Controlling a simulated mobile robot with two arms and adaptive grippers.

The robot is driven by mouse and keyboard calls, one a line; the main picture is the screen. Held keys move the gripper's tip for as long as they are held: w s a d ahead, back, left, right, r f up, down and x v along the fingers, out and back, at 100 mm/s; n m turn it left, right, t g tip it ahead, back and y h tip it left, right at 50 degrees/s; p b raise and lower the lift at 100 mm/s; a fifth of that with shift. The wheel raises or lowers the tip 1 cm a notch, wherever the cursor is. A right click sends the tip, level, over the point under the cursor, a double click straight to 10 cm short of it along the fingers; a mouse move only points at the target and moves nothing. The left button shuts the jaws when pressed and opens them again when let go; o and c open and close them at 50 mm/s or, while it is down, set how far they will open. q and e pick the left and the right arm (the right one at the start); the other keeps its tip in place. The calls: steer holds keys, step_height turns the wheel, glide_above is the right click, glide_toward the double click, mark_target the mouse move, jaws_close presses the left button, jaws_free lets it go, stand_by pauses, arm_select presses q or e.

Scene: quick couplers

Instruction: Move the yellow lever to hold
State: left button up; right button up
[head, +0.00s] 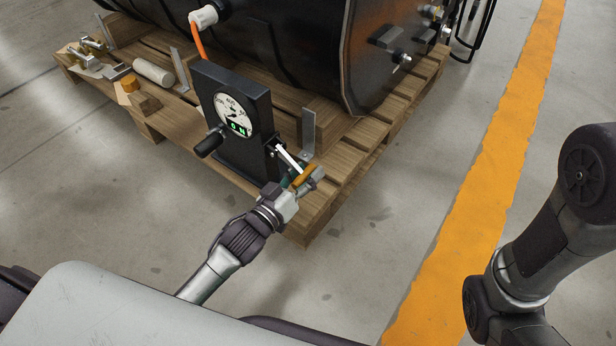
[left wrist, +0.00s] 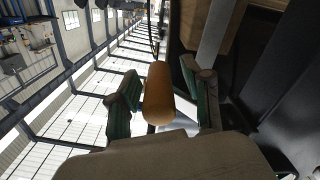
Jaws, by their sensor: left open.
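The yellow lever shows as an orange-yellow grip (head: 303,175) on a pale rod, on the right side of a black gauge box (head: 233,120). The box has a round white dial and a small green display that I cannot read surely. My left gripper (head: 305,182) is at the lever's grip. In the left wrist view the grip (left wrist: 159,94) stands between the two green-padded fingers (left wrist: 162,100), which are open with a gap at least on the right side. My right gripper is out of view; only part of my right arm shows.
The box stands on a wooden pallet (head: 357,150) in front of a large black tank (head: 290,40). A black knob (head: 209,143) sticks out at the box's left. A metal bracket (head: 308,130) stands close behind the lever. Small fittings (head: 92,47) lie at the pallet's left. Floor at right is clear.

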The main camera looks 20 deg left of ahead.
arm_select(q)
steer(key=shift+w+d, duration=0.15)
steer(key=shift+w, duration=0.25)
steer(key=shift+c, duration=0.3)
jaws_close()
steer(key=shift+r, duration=0.1)
